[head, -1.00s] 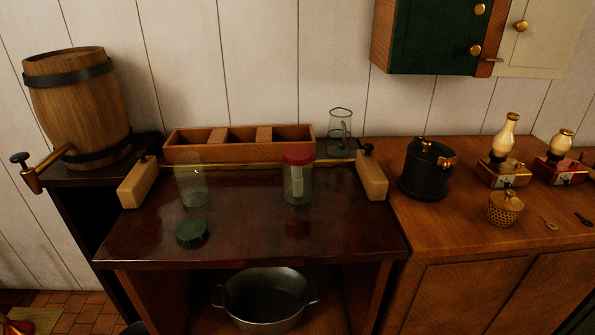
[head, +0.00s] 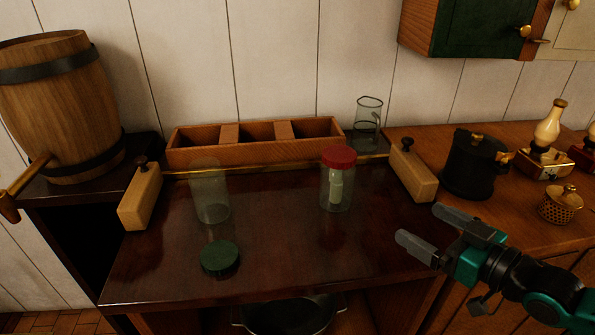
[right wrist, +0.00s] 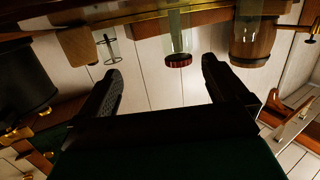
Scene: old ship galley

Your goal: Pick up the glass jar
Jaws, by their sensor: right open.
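A clear glass jar with a red lid (head: 337,190) stands upright on the dark table, with something pale inside. In the right wrist view, which looks upside down, the jar (right wrist: 178,38) shows beyond the fingers. A second, open clear jar (head: 209,195) stands to its left, with a green lid (head: 220,257) lying in front of it. My right gripper (head: 419,223) is open and empty, to the right of and nearer than the red-lidded jar, apart from it. Its fingers also frame the right wrist view (right wrist: 162,70). My left gripper is not in view.
A wooden divided box (head: 255,155) and a glass jug (head: 368,117) stand behind the jars. Wooden blocks (head: 141,198) and (head: 414,172) flank them, with a thin rail between. A barrel (head: 62,110) is at left; a black pot (head: 470,165) at right. The table front is mostly clear.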

